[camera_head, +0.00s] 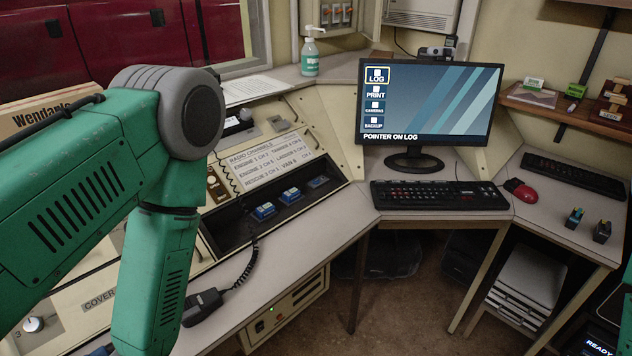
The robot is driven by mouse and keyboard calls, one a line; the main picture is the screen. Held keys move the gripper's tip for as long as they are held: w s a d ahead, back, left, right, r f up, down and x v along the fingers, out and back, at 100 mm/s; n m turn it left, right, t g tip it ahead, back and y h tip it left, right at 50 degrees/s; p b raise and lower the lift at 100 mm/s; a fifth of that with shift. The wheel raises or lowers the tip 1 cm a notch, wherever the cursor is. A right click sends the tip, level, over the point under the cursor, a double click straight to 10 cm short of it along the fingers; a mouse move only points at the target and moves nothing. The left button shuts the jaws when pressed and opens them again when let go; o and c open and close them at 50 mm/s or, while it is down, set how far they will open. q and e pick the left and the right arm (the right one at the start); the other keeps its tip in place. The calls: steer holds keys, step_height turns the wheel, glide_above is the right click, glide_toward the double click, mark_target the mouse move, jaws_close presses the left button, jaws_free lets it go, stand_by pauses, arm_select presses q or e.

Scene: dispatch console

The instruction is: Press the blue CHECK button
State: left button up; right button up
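I cannot make out a button with a readable CHECK label. Several small blue pieces, one at the left (264,211), sit in a dark recess of the sloped console (330,118); their lettering is too small to read. A small dark bluish thing at the bottom left edge is mostly hidden by my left arm. At the bottom right a small dark screen (597,346) reads READY and is cut off by the frame. My green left arm covers the left side, and its gripper is out of view below. A green sliver at the right edge may be my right arm; its gripper is not in view.
A monitor (425,100) shows LOG highlighted and POINTER ON LOG. A keyboard (437,195) and red mouse (520,190) lie before it. A handset (203,307) with a coiled cord lies on the front ledge. A pump bottle (310,55) stands behind.

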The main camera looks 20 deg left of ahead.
arm_select(q)
jaws_close()
